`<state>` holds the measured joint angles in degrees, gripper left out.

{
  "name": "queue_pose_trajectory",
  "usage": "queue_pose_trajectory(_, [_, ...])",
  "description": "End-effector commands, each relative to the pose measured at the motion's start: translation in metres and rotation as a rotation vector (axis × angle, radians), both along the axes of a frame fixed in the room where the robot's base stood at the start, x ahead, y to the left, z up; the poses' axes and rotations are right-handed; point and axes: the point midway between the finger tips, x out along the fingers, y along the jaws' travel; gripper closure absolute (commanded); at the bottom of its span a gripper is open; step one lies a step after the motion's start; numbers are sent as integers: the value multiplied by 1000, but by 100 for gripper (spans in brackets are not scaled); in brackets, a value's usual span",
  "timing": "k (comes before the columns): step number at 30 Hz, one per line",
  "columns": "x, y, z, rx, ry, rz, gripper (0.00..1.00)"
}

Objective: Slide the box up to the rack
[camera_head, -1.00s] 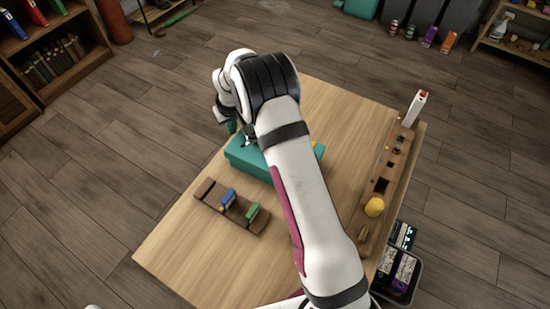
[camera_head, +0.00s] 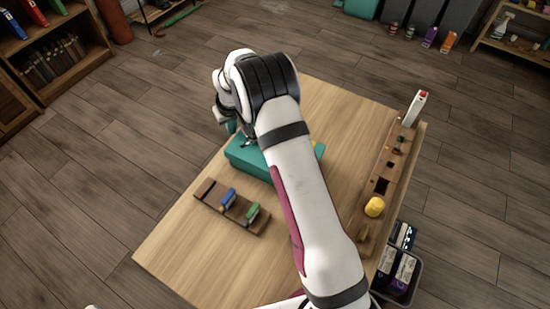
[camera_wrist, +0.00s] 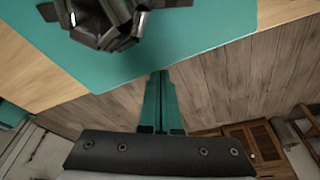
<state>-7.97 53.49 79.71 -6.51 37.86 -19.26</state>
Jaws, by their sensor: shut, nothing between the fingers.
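The teal box (camera_head: 247,163) lies on the wooden table, partly hidden behind my arm. A small dark brown slotted rack (camera_head: 208,193) holds a blue and a green item, nearer the table's front-left edge. A narrow gap of bare wood separates box and rack. My gripper is by the box's far left end, mostly hidden by my arm in the head view. In the wrist view its teal fingers (camera_wrist: 160,76) are together and empty, with tips at the edge of the box (camera_wrist: 200,28). Whether they touch it I cannot tell. A dark, shiny fitting (camera_wrist: 105,18) shows over the box top.
A long brown block (camera_head: 362,231) with holes, a yellow knob (camera_head: 374,206) and small pieces runs along the table's right side. A white item with a red top (camera_head: 417,105) stands at its far end. The table's front-left part is clear.

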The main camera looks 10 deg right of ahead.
Motion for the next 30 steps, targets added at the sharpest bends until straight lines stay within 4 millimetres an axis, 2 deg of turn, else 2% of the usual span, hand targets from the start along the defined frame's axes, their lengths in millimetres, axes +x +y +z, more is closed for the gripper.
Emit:
queue_pose_trajectory(14, [0,0,0,0,0,0,100])
queue_pose_trajectory(30, [-16,-14,0,0,1,0,100])
